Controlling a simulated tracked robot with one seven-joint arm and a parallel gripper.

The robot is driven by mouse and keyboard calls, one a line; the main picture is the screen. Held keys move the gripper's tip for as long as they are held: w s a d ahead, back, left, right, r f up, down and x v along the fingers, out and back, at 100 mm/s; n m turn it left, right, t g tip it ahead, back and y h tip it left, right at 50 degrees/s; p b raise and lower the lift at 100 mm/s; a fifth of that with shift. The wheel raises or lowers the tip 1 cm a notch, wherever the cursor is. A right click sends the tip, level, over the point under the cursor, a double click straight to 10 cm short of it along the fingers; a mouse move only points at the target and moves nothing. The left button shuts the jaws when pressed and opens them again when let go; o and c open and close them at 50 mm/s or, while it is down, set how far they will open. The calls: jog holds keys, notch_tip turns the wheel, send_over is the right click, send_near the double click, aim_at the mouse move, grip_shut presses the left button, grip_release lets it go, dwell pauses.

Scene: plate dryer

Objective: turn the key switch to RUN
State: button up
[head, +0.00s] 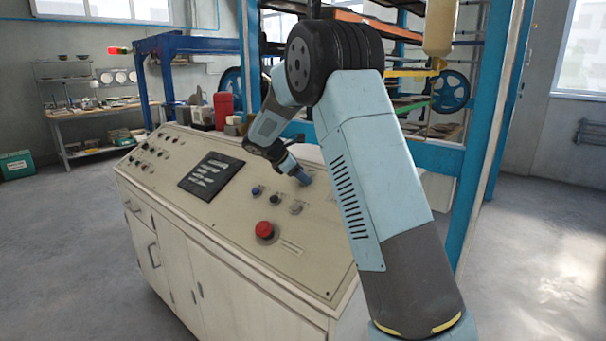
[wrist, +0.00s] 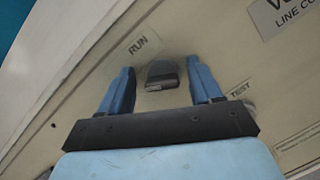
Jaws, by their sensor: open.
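The key switch (wrist: 162,74) is a small dark knob on the cream console panel. In the wrist view it shows between the two blue fingers of my gripper (wrist: 160,67), with a gap on each side. The fingers are apart and hold nothing. A RUN label (wrist: 144,43) lies up and left of the knob, and a TEST label (wrist: 240,90) lies to its right. I cannot tell which label the key points at. In the head view my gripper (head: 301,175) is low over the right part of the console, and the key switch cannot be made out there.
The console (head: 175,205) carries a red mushroom button (head: 264,229), small knobs (head: 275,199) and a dark display panel (head: 211,175) left of my gripper. A blue frame post (head: 480,170) stands behind my arm. A red container (head: 223,108) stands at the console's back edge.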

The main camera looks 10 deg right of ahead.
jog(key=shift+r, duration=0.1)
jog(key=c, duration=1)
jog(key=shift+d, duration=0.2)
jog(key=shift+c, duration=0.2)
jog(key=shift+a, duration=0.1)
jog(key=m+g, duration=0.1)
jog(key=m, duration=0.2)
jog(key=m+g, duration=0.1)
jog(key=m, duration=0.2)
jog(key=shift+a+r, duration=0.1)
jog(key=shift+r, duration=0.05)
jog(key=m, duration=0.3)
jog(key=m+g+y, duration=0.1)
jog(key=m, duration=0.2)
jog(key=shift+y, duration=0.3)
jog(key=shift+m, duration=0.3)
